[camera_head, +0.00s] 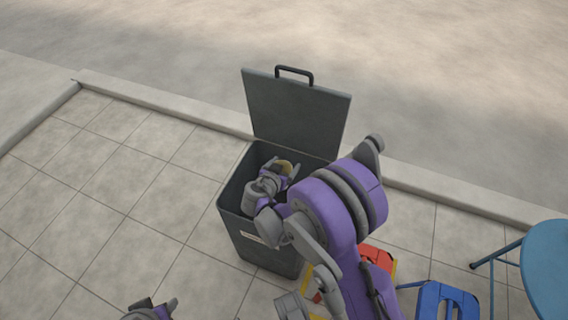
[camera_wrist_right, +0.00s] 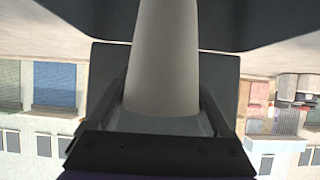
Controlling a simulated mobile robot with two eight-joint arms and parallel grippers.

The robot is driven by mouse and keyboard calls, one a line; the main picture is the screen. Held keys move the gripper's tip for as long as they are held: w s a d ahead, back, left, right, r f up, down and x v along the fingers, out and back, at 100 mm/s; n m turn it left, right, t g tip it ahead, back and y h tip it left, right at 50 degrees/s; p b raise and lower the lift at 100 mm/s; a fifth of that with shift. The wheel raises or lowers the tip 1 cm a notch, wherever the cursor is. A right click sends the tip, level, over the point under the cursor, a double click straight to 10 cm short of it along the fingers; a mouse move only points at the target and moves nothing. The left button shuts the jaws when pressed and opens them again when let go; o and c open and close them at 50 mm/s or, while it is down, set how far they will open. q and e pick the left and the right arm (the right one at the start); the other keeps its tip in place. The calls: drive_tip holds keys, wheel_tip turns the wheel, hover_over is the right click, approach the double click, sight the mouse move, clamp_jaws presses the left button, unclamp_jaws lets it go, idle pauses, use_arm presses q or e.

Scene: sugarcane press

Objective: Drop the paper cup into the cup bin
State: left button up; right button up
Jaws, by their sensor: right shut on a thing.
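The dark grey cup bin (camera_head: 263,253) stands on the paving with its lid (camera_head: 296,110) raised at the back. My right gripper (camera_head: 281,173) is over the bin's opening, its fingers pointing toward the back. It is shut on the paper cup, which shows only as a small tan patch (camera_head: 285,167) between the fingers in the head view. In the right wrist view the pale cup (camera_wrist_right: 165,55) is large, between both fingers. My left gripper (camera_head: 152,309) is only partly in view at the bottom edge, and its jaws are unclear.
A red stool-like object (camera_head: 382,262) and a blue stool (camera_head: 447,296) stand right of the bin, partly behind my right arm. A blue round table (camera_head: 548,265) is at the right edge. A low curb (camera_head: 165,112) runs behind. Paving left of the bin is clear.

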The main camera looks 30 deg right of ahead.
sight(285, 170)
drive_tip(key=shift+f+b, duration=1)
drive_tip(key=shift+f, duration=0.9)
use_arm(q)
drive_tip(key=f, duration=0.3)
drive_tip(key=shift+w, duration=0.2)
use_arm(e)
drive_tip(key=o, duration=1.1)
use_arm(q)
wheel_tip(285, 170, up, 2)
drive_tip(key=shift+s+r+p, duration=0.15)
drive_tip(key=shift+r+p, duration=0.1)
drive_tip(key=shift+p, duration=0.8)
use_arm(e)
drive_tip(key=v, duration=1.1)
drive_tip(key=shift+w, duration=0.1)
